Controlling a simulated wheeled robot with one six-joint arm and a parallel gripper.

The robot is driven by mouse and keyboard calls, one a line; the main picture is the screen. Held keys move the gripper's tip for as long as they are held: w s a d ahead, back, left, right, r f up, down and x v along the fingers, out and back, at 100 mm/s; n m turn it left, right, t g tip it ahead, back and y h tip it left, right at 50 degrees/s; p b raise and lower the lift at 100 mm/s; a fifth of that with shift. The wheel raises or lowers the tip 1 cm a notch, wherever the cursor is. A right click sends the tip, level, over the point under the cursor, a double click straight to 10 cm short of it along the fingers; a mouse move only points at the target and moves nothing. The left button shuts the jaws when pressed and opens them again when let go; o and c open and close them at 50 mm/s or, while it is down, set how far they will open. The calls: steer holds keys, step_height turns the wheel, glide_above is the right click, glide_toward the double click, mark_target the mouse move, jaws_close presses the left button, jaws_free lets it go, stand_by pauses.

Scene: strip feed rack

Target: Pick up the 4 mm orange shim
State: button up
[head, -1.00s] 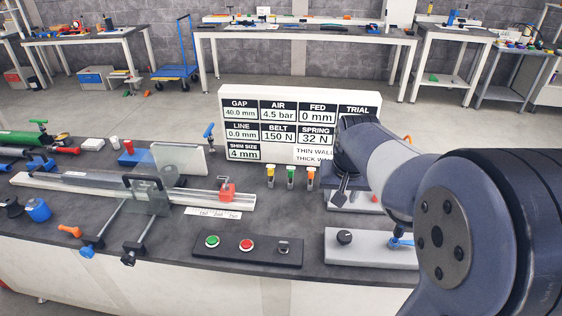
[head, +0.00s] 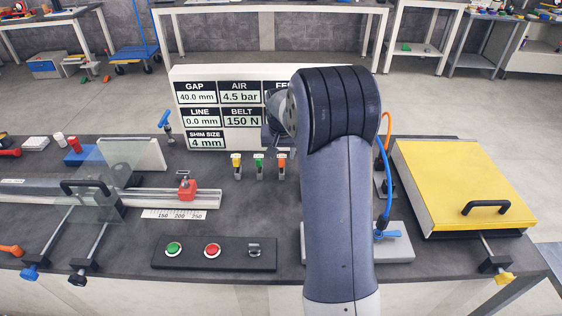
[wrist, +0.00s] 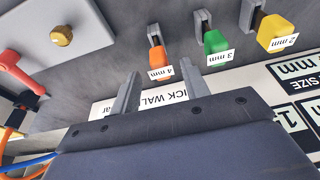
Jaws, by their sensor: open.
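The orange shim (head: 282,161) stands upright in a small holder on the bench, at the right end of a row of three. In the wrist view the orange shim (wrist: 158,58) carries a 4 mm label. My gripper (wrist: 160,67) is open and empty. Its two fingers point towards the orange shim, which shows between and just beyond the tips, apart from them. The green 3 mm shim (wrist: 215,42) and yellow 2 mm shim (wrist: 272,28) stand beside it. In the head view my arm hides most of the gripper.
A white display board (head: 190,164) stands behind the shims and reads shim size 4 mm. A button box (head: 232,253) lies in front. A yellow-topped box (head: 455,180) stands at the right. A rail with a red slider (head: 187,188) lies at the left.

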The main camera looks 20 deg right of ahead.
mark_target(282, 156)
steer(key=p+x, duration=0.1)
steer(key=x, duration=0.4)
steer(key=shift+w+d, duration=0.1)
jaws_close()
stand_by(0.3)
